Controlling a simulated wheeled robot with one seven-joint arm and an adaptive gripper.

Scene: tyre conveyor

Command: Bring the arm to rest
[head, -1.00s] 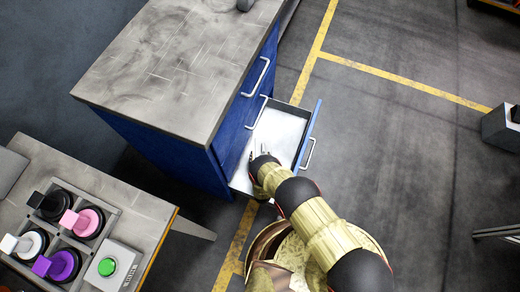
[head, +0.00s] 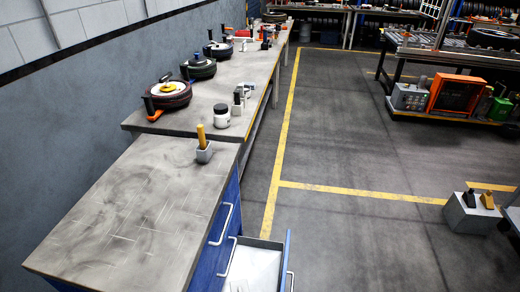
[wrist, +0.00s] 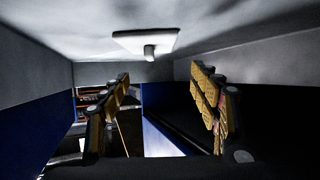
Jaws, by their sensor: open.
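My gripper (wrist: 159,80) shows in the wrist view with its two padded fingers wide apart and nothing between them. Pale grey surfaces and blue panels surround it closely in that view. A flat white square piece with a short round stub (wrist: 150,50) shows beyond the fingers; I cannot tell what it is. In the head view an open drawer (head: 256,262) of the blue cabinet shows at the bottom edge, partly cut off. My arm is almost wholly out of the head view.
The cabinet top (head: 130,215) is mostly bare, with a yellow-handled tool in a grey holder (head: 204,152) at its far end. A long bench behind holds wheels and jars (head: 221,115). A grey box (head: 471,214) stands at right. The floor between is clear.

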